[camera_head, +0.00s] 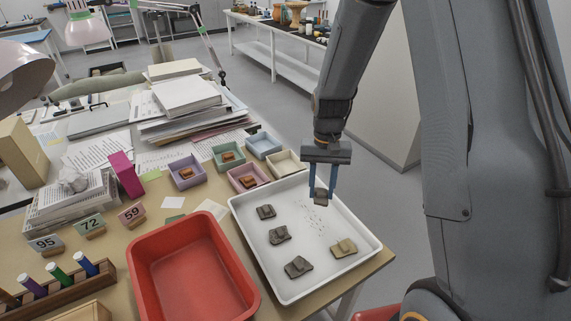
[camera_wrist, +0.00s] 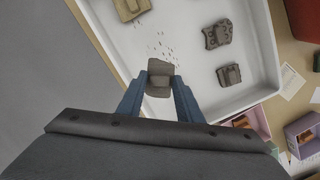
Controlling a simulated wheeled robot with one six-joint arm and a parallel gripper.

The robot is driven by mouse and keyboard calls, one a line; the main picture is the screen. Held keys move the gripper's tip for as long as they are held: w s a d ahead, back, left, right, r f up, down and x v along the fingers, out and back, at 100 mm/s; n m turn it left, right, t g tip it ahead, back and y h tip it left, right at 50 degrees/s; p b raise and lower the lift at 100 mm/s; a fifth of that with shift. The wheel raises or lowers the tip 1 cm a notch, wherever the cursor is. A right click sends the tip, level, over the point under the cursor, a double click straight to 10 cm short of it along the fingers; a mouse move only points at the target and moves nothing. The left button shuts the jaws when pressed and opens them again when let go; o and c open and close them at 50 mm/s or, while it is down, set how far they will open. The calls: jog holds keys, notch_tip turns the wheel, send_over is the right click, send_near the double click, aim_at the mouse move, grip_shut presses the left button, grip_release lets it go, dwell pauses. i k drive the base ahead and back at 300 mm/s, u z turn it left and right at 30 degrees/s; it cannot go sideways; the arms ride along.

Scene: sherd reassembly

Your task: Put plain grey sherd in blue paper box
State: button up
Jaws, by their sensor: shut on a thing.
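My gripper (camera_head: 320,193) is shut on a grey-brown sherd (camera_head: 320,199) over the back right part of the white tray (camera_head: 372,244). In the wrist view the sherd (camera_wrist: 159,68) sits between the two blue fingers, with its far end sticking out past them. It appears to be a plain piece with a stepped face. It seems to be off the tray floor, but the height is hard to tell. The blue paper box (camera_head: 263,145) stands on the table behind the tray, left of my gripper, and looks empty.
Several other sherds lie in the tray, including a dark one (camera_head: 298,267) and a tan one (camera_head: 344,248). Purple (camera_head: 188,181), green (camera_head: 228,164) and pink (camera_head: 249,188) boxes hold brown pieces. A cream box (camera_head: 286,170) looks empty. A red bin (camera_head: 146,268) stands left of the tray.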

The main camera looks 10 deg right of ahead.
aim_at(263, 149)
jog(key=k, duration=0.5)
jog(key=z, duration=1.8)
jog(key=i, duration=2.95)
jog(key=u, duration=2.1)
jog(key=i, duration=2.05)
